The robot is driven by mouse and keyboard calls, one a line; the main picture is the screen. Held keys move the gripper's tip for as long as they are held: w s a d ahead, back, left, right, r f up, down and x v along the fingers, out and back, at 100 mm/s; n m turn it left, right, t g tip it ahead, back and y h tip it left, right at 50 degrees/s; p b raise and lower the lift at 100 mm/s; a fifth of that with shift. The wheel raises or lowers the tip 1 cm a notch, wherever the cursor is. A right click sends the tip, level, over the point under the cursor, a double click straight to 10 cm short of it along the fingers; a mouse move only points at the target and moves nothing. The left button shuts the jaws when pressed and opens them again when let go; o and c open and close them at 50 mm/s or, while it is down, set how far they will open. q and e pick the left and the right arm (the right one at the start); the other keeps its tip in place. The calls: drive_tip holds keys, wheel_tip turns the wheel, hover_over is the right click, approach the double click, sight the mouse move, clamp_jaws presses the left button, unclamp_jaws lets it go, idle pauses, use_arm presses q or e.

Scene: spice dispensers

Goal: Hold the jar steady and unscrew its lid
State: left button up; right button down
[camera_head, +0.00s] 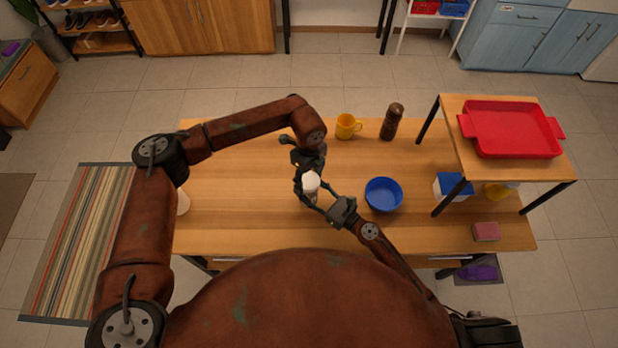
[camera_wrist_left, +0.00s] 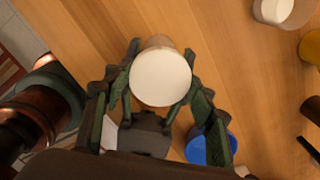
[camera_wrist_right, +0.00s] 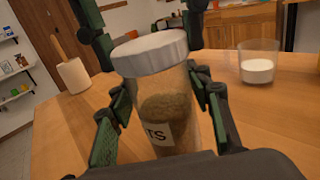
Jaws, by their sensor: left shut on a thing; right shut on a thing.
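The jar (camera_wrist_right: 165,108) stands upright in the right wrist view, clear-walled with brown contents and a partly visible label. Its white lid (camera_wrist_left: 160,78) sits on top and shows round from above in the left wrist view. In the head view the lid (camera_head: 311,181) is near the table's middle. My left gripper (camera_head: 309,178) comes from above and is shut on the lid, a finger on each side. My right gripper (camera_wrist_right: 168,112) is shut on the jar's body from the side, below the lid. Whether the lid has turned cannot be told.
The blue bowl (camera_head: 384,195) stands close right of my right gripper. A yellow mug (camera_head: 347,127) and brown grinder (camera_head: 391,122) stand at the back. A raised shelf (camera_head: 452,108) with a red tray (camera_head: 510,130) is at right. The table's left part is mostly clear.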

sight(309, 180)
use_arm(q)
drive_tip(key=shift+r, duration=0.15)
use_arm(e)
drive_tip(key=shift+s+f, duration=0.1)
drive_tip(key=shift+f, duration=0.1)
use_arm(q)
drive_tip(key=shift+r, duration=0.95)
drive_tip(key=shift+r, duration=2)
use_arm(e)
drive_tip(key=c, duration=0.9)
unclamp_jaws()
drive_tip(key=shift+r, duration=0.15)
drive_tip(key=shift+c, duration=0.2)
